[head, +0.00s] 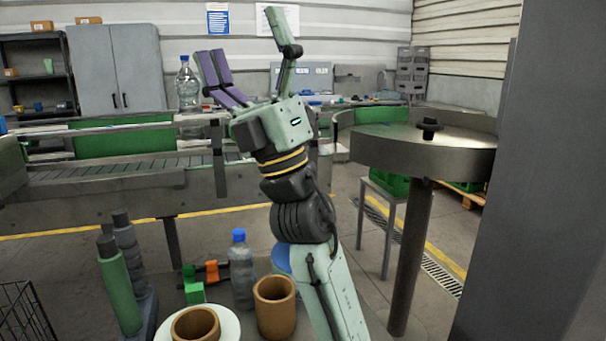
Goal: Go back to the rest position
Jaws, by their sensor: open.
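My gripper (246,42) is raised in the middle of the head view, pointing up with its two fingers spread wide. Nothing shows between the fingers. The left finger carries purple pads and the right finger stands tall against the wall. My arm rises from the bottom centre, bent at its dark joints. A clear bottle (188,88) with a blue cap stands upright at the conveyor (110,178), just left of the gripper in the picture. Whether they touch cannot be told.
A round metal table (395,146) with a black knob stands to the right. A grey pillar (530,180) fills the right side. Low in front are a blue-capped bottle (241,275), a brown cup (275,308), another brown cup (196,328) and a green cylinder (120,290).

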